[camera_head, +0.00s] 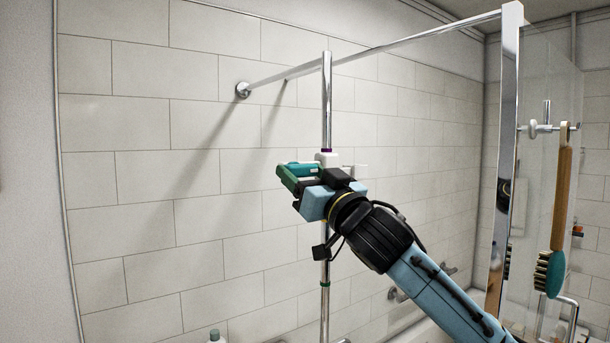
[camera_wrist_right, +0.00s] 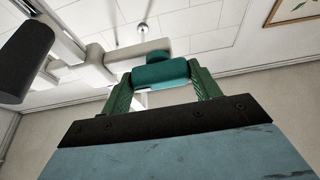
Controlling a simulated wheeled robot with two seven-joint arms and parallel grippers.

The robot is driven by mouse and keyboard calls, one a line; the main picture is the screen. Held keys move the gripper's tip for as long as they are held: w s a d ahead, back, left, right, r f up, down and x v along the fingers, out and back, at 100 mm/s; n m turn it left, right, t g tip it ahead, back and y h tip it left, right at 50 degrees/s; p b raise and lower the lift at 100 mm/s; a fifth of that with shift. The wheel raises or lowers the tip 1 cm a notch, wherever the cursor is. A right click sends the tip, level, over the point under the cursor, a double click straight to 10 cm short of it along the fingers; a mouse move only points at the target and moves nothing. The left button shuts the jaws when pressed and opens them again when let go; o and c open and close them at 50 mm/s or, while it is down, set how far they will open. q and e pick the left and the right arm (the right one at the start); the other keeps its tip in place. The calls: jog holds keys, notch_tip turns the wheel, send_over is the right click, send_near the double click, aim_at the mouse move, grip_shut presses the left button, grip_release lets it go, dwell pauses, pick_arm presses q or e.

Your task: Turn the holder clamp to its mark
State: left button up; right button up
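The holder clamp (camera_head: 328,159) is a white piece on the upright chrome rail (camera_head: 327,100), with a teal grip part sticking out toward the left. A purple ring shows on the rail just above the clamp, and a green ring (camera_head: 325,284) sits lower down. My right gripper (camera_head: 298,172) is at the clamp. In the right wrist view its green fingers (camera_wrist_right: 163,84) stand on either side of the teal grip part (camera_wrist_right: 160,72) and appear shut on it. The white clamp body (camera_wrist_right: 98,58) shows behind. My left gripper is out of view. I cannot tell which ring is the mark.
A chrome bar (camera_head: 390,45) runs from the tiled wall to a chrome post (camera_head: 503,150) at the right. A wooden brush (camera_head: 561,195) hangs beside the glass panel. A bottle (camera_head: 214,337) shows at the bottom edge. The space left of the rail is clear.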

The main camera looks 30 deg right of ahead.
jog(key=c, duration=0.4)
jog(key=shift+c, duration=0.2)
jog(key=shift+n, duration=0.5)
jog(key=n+y, duration=0.1)
jog(key=n, duration=0.1)
jog(key=n+g+y, duration=0.1)
jog(key=n+y, duration=0.1)
jog(key=n, duration=0.1)
jog(key=shift+d+r, duration=0.1)
jog(key=shift+d, duration=0.1)
jog(key=n+g+y, duration=0.1)
jog(key=n, duration=0.1)
jog(key=n+y, duration=0.1)
jog(key=n, duration=0.2)
jog(key=shift+d+r+g, duration=0.1)
jog(key=shift+g, duration=0.3)
jog(key=n+g, duration=0.1)
jog(key=n, duration=0.2)
jog(key=n+g+y, duration=0.1)
jog(key=n, duration=0.2)
jog(key=shift+d+r+n, duration=0.1)
jog(key=shift+r+n, duration=0.05)
jog(key=shift+n, duration=0.15)
jog(key=shift+n+g, duration=0.9)
jog(key=shift+n, duration=1.4)
jog(key=o, duration=1)
